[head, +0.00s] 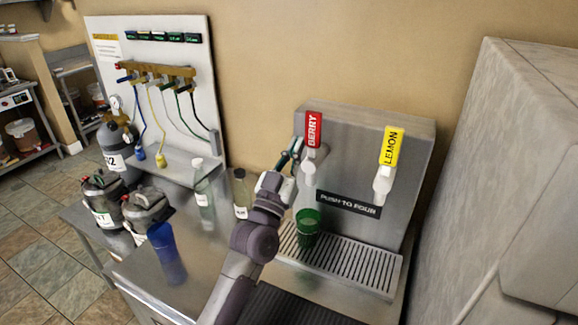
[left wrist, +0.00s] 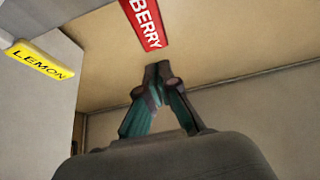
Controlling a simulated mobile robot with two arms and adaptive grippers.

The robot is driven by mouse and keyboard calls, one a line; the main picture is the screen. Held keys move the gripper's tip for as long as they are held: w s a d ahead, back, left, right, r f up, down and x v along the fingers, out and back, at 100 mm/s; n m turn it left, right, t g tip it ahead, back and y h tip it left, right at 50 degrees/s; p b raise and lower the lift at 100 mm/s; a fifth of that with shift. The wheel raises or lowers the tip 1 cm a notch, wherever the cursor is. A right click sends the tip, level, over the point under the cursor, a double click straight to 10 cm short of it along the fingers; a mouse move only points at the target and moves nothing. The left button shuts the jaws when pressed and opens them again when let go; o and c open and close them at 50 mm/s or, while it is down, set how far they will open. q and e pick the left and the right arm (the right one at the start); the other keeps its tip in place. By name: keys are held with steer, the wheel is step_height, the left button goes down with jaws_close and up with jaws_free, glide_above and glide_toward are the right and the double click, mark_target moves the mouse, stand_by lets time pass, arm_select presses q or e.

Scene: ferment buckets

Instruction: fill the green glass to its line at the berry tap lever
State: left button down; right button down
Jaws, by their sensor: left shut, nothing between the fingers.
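The green glass (head: 307,226) stands upright on the drip grate, below the berry tap. Its fill line and the level inside cannot be made out. The berry tap lever has a red BERRY handle (head: 313,130) and a white spout; the handle also shows in the left wrist view (left wrist: 144,22). My left gripper (head: 296,149) is shut and empty, just left of the berry tap in the head view. In the left wrist view its fingertips (left wrist: 158,72) meet below the red handle. Whether they touch the lever cannot be told. My right gripper is not in view.
The yellow lemon tap (head: 391,147) is right of the berry tap on the steel dispenser (head: 349,165). The drip tray (head: 350,265) has free room right of the glass. Bottles (head: 240,192), a blue cup (head: 166,252) and kegs stand left of my arm. A large grey cabinet is at right.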

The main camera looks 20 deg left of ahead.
arm_select(q)
steer(key=s, duration=0.3)
steer(key=shift+s+a+f+b, duration=0.25)
steer(key=shift+f+b, duration=0.1)
steer(key=shift+f, duration=0.05)
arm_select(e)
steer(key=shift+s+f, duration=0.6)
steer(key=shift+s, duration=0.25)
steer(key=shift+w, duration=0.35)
